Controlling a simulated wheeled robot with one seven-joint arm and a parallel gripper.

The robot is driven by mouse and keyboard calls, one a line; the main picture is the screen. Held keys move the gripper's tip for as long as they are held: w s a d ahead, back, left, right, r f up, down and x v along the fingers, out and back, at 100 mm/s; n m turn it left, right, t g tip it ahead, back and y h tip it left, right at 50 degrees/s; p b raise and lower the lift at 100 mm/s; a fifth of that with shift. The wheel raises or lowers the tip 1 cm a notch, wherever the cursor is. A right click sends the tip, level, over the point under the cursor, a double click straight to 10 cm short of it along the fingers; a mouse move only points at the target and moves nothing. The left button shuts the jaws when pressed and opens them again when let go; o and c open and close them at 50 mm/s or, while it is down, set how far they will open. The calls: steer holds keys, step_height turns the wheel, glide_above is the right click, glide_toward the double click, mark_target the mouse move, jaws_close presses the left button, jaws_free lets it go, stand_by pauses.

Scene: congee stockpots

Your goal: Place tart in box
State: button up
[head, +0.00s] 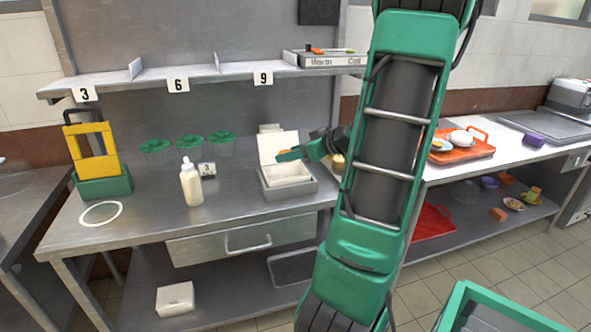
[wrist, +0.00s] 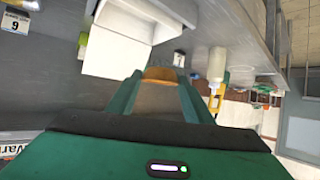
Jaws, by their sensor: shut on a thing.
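The tart (wrist: 160,74) is an orange-brown disc held between my fingertips in the wrist view. In the head view only a small orange bit of it (head: 283,151) shows at my fingertips. My gripper (head: 290,155) is shut on the tart, just above the box. The box (head: 288,172) is white, with its lid standing open at the back, and sits in a grey tray on the steel table. The box also shows in the wrist view (wrist: 112,60), beyond and to the left of the tart. My fingers hide part of the box's opening.
A white squeeze bottle (head: 191,186) stands left of the box. Green-lidded cups (head: 190,142) stand behind it. A yellow frame (head: 92,150) in a green holder and a white ring (head: 101,213) are farther left. A shelf (head: 210,74) runs above. Bare tabletop lies in front of the bottle.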

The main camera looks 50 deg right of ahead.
steer(key=shift+w+d+f, duration=0.25)
steer(key=shift+d+f, duration=0.8)
steer(key=shift+f, duration=0.25)
steer(key=shift+w+d+f, duration=0.3)
steer(key=shift+d+f, duration=0.75)
steer(key=shift+f, duration=0.3)
steer(key=shift+w+d+f, duration=0.25)
steer(key=shift+d+f, duration=0.8)
steer(key=shift+f, duration=0.25)
steer(key=shift+f, duration=0.65)
steer(key=o, duration=1)
